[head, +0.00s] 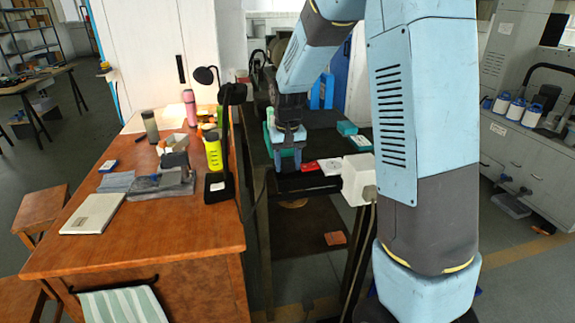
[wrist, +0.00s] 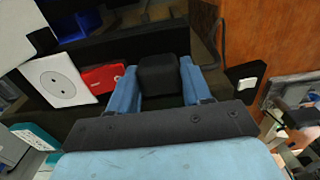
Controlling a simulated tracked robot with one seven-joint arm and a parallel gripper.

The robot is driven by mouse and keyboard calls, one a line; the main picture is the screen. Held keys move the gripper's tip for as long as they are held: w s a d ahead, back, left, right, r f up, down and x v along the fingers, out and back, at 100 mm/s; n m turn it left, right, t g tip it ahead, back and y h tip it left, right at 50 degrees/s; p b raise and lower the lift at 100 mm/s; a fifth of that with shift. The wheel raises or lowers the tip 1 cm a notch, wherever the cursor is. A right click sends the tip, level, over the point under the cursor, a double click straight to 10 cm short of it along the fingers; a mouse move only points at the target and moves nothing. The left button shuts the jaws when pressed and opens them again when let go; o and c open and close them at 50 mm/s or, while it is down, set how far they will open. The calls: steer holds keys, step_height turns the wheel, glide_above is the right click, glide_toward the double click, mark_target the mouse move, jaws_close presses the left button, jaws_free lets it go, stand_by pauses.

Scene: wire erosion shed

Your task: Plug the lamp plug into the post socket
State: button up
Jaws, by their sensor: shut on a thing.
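My gripper (head: 288,158) points down over the dark bench (head: 262,150). In the wrist view its two blue fingers (wrist: 158,88) are shut on a black block, which looks like the lamp plug (wrist: 160,72). The plug is mostly hidden by the gripper in the head view.
A white plate with a round two-hole face (wrist: 57,82) and a red item (wrist: 103,77) lie on the bench beside my gripper. Teal boxes (head: 347,128) are behind. The wooden desk (head: 150,235) holds a black lamp (head: 217,188) and a yellow bottle (head: 213,152).

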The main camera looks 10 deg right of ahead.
steer(key=shift+r, duration=0.5)
steer(key=s+d+r, duration=0.1)
steer(key=s+r, duration=1)
steer(key=s, duration=0.3)
steer(key=shift+d+r, duration=0.25)
steer(key=shift+r, duration=0.15)
steer(key=shift+w+f, duration=0.1)
